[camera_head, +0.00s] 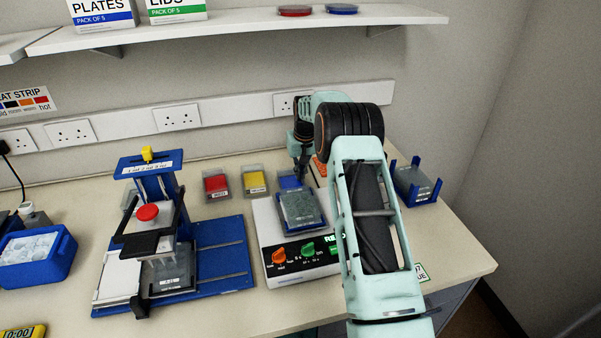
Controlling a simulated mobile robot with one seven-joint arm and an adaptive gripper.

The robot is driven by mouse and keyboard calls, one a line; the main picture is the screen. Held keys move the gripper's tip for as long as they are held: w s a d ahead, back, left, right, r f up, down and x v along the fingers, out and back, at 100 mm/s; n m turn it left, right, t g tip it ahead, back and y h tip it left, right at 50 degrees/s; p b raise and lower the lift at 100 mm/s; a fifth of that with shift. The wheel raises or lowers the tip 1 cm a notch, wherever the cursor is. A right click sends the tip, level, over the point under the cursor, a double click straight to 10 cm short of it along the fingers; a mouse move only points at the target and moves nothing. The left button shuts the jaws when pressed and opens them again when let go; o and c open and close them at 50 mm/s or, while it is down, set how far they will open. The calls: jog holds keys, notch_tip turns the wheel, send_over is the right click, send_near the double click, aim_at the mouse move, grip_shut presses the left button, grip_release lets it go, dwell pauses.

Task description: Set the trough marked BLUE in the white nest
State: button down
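A small grey trough with blue contents (288,182) stands behind the shaker, at the right end of a row with a red one and a yellow one. Its label is hidden, so I cannot read BLUE on it. My gripper (301,176) points down just right of this trough, dark and small in the picture. My arm covers part of it, and I cannot tell its opening or whether it touches the trough. A white plate (121,275) lies on the left of the blue pipetting stand; I cannot tell whether it is the white nest.
The red trough (215,185) and yellow trough (254,181) stand close by on the left. The white shaker (300,268) with a grey-topped plate is in front. The tall blue pipetting stand (222,262) is left. A blue holder (415,186) stands right of my arm.

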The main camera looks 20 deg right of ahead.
jog(key=c, duration=2.7)
grip_release()
jog(key=shift+f, duration=0.15)
jog(key=o, duration=0.5)
jog(key=shift+o, duration=0.2)
jog(key=shift+r, duration=0.2)
